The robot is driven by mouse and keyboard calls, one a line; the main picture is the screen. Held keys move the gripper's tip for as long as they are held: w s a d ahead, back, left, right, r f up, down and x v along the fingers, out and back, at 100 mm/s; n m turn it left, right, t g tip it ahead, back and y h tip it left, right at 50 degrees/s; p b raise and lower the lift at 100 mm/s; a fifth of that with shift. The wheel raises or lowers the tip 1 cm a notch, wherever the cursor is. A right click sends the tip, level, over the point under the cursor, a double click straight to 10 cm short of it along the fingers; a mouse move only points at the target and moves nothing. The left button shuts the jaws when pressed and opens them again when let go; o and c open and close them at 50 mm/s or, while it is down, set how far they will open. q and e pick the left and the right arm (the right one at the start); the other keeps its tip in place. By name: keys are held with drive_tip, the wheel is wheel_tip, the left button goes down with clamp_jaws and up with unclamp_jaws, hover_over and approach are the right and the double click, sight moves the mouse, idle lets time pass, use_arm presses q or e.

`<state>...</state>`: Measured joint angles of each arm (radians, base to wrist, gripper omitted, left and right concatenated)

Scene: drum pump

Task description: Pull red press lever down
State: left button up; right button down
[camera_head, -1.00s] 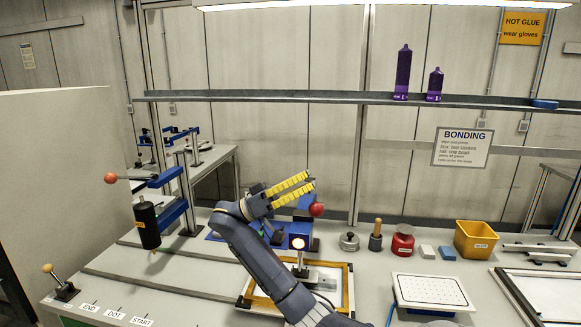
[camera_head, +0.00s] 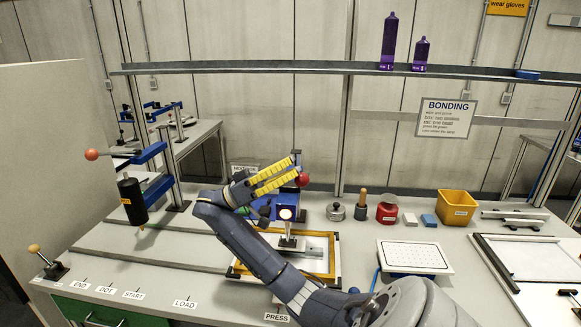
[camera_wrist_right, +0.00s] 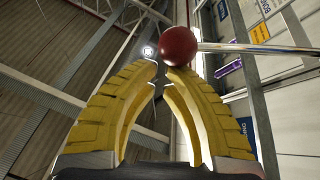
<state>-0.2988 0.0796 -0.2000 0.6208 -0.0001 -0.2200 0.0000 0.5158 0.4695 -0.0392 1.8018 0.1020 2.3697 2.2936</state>
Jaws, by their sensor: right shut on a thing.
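The press (camera_head: 286,213) is a blue head with a lit round lamp above a yellow-edged plate. Its lever ends in a red ball knob (camera_head: 302,180). The fingers are nearly together and shut on the lever at the knob; the exact contact is hard to see. My left gripper is not in view.
A blue-armed dispenser (camera_head: 153,170) with a black cylinder and another red ball stands at the left. A yellow bin (camera_head: 455,207), a red-and-black pot (camera_head: 386,209) and a white perforated plate (camera_head: 412,256) lie right of the press. A shelf (camera_head: 330,68) runs above.

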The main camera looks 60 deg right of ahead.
drive_tip(key=shift+f, duration=0.1)
wheel_tip(320, 180, up, 4)
drive_tip(key=w+d+v, duration=0.1)
drive_tip(key=v, duration=0.9)
drive_tip(key=shift+w, duration=0.15)
drive_tip(key=shift+a, duration=0.15)
